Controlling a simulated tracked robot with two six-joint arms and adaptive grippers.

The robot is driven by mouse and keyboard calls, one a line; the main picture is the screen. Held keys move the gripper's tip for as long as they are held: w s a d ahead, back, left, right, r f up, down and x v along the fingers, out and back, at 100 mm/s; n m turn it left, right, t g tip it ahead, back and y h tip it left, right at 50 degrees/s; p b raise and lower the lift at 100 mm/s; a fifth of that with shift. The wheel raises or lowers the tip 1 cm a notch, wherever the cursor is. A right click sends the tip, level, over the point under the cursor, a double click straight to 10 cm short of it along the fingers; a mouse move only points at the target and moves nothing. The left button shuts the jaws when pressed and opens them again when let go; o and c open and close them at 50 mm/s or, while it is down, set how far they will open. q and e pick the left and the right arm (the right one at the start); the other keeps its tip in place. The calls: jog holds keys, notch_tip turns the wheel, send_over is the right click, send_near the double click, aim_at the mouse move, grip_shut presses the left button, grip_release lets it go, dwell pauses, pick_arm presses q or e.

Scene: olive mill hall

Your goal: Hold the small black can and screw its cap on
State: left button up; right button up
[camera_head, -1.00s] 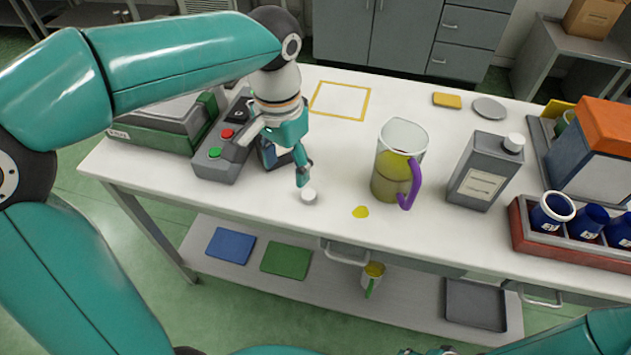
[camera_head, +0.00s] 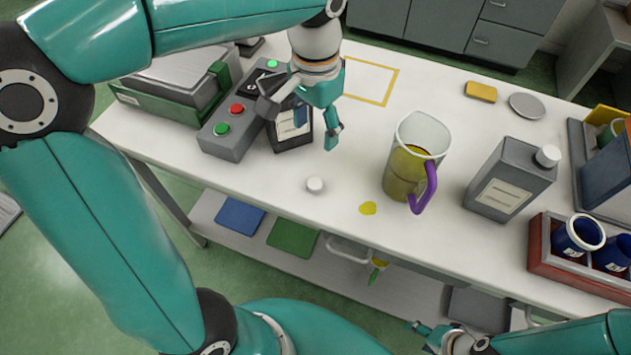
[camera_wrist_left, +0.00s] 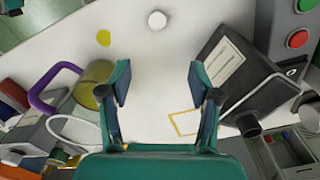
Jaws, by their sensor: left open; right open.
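The small black can (camera_head: 292,132) with a pale label stands on the white table beside the grey button box, partly hidden by my left gripper. It also shows in the left wrist view (camera_wrist_left: 262,92), right of the fingers, with a dark neck on its top. A small white cap (camera_head: 315,185) lies loose on the table, nearer the front edge; it shows at the top of the left wrist view (camera_wrist_left: 157,20). My left gripper (camera_head: 302,120) is open and empty above the table, between its fingers only tabletop (camera_wrist_left: 158,88). My right gripper (camera_head: 432,335) is open, low at the bottom edge.
A jug (camera_head: 410,165) with yellow liquid and purple handle stands right of the cap, near a yellow spill (camera_head: 368,208). A larger grey can (camera_head: 508,180) with white cap and a red crate (camera_head: 545,262) stand further right. The button box (camera_head: 232,130) is at left.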

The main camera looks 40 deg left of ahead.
pick_arm(q)
send_over(316, 182)
jog(key=f, duration=1)
jog(key=shift+w+a+f+b, duration=0.15)
jog(key=shift+a+b, duration=0.05)
jog(key=shift+b, duration=0.1)
jog(key=shift+f, duration=0.1)
jog(key=shift+s+d+f, duration=0.1)
jog(key=shift+f, duration=1.25)
jog(key=shift+s+d+f, duration=0.1)
jog(key=shift+f, duration=1.2)
jog(key=c, duration=0.8)
